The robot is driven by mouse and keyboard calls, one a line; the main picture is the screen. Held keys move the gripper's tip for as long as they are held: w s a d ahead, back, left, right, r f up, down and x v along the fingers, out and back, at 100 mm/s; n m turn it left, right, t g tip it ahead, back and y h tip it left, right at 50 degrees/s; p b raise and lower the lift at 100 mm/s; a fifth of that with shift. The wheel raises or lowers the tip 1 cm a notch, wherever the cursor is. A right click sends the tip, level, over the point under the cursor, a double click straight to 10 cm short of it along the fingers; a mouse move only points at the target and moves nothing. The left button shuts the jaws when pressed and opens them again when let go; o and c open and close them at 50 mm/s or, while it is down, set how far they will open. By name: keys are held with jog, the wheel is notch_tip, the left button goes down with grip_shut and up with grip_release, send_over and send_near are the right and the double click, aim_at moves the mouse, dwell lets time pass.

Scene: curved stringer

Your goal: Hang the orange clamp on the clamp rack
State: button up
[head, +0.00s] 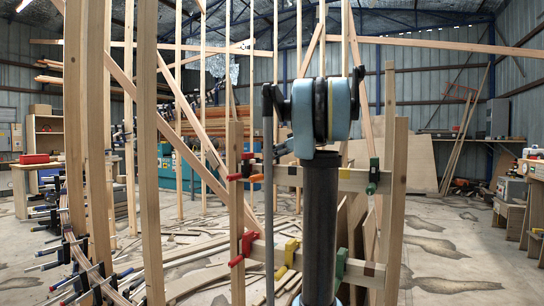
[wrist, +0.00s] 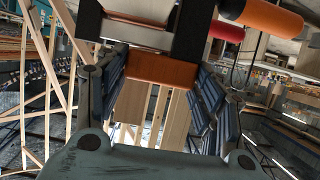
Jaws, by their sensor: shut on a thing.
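The orange clamp shows in the wrist view as an orange jaw (wrist: 160,70), a dark metal bar (wrist: 194,32) and an orange handle (wrist: 274,15). My gripper (wrist: 160,84) has its two ridged finger pads on either side of the orange jaw and is shut on it. In the head view a small orange tip (head: 256,178) shows left of my arm; my gripper is hidden behind the arm there. The clamp rack (head: 397,185) is a wooden frame with two cross rails. In the wrist view a pale wooden piece (wrist: 145,9) lies close to the clamp; I cannot tell whether they touch.
Red clamps (head: 245,248), a yellow clamp (head: 287,258) and green clamps (head: 373,176) are on the rack. A red handle (wrist: 229,31) is beside the orange one. Tall posts (head: 149,150) and a curved, clamped stringer (head: 88,265) stand at left. Floor right of the rack is mostly open.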

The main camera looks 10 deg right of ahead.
dwell(0.3)
jog(key=o, duration=1.8)
jog(key=shift+c, duration=0.2)
jog(key=shift+f, duration=0.1)
jog(key=v, duration=1.2)
jog(key=shift+w, duration=0.15)
